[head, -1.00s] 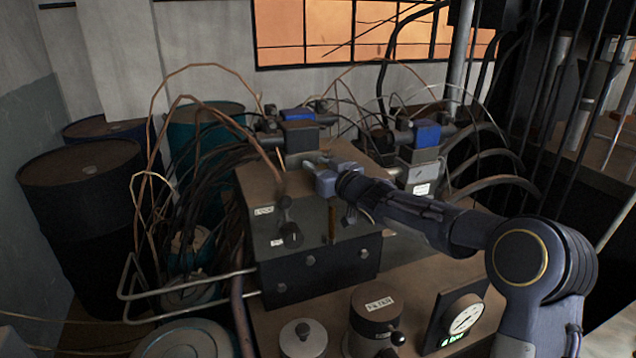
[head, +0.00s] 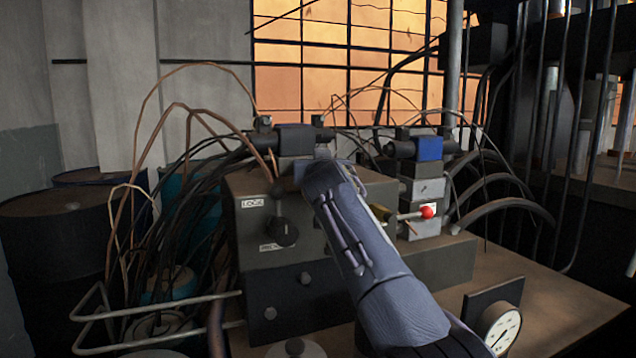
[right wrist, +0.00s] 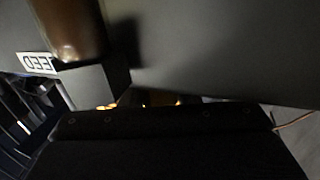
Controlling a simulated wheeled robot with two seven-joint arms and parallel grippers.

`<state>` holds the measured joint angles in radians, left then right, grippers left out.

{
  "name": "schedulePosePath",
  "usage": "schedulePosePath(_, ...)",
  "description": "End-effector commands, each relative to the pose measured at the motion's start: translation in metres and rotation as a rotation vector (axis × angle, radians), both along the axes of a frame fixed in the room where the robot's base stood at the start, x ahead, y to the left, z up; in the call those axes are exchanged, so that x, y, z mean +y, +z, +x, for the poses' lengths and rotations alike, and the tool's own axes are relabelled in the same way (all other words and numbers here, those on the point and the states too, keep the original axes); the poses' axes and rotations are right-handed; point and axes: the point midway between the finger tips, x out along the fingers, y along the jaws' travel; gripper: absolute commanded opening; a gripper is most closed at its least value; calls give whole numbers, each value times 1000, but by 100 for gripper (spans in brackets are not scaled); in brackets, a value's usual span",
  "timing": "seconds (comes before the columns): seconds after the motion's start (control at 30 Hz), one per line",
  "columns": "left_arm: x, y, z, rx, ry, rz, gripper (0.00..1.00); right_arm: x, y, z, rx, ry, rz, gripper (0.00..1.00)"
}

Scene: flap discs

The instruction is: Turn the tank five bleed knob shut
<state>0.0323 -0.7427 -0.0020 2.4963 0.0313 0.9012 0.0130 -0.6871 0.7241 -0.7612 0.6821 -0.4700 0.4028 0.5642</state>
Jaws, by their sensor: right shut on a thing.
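My right gripper (head: 322,172) is at the top of the grey-brown valve block (head: 310,262); its jaws are hidden behind my own arm in the head view. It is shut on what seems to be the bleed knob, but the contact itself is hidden. In the right wrist view a white label (right wrist: 37,63) reading "EED", upside down and cut off, is beside a brown rounded part (right wrist: 75,28). The dark gripper body (right wrist: 160,140) fills the bottom of that view. My left gripper is not in view.
A black knob (head: 284,232) and small labels are on the block's front left. A lever with a red ball (head: 428,212) sticks out right of my arm. A dial gauge (head: 501,330) stands at the lower right. Hoses crowd both sides, and a bent rail (head: 150,305) runs left.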

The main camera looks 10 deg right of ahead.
Motion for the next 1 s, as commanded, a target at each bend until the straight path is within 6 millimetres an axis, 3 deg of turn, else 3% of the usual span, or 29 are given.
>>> schedulePosePath(0.4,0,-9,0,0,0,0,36,-2,-1,0,2,-160,0,6)
schedulePosePath(0.9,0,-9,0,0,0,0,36,-3,-1,0,3,-175,1,6)
schedulePosePath(0.93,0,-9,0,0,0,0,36,-3,-1,0,3,-175,1,31)
schedulePosePath(1.0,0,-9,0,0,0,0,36,-3,-1,0,3,-175,1,40)
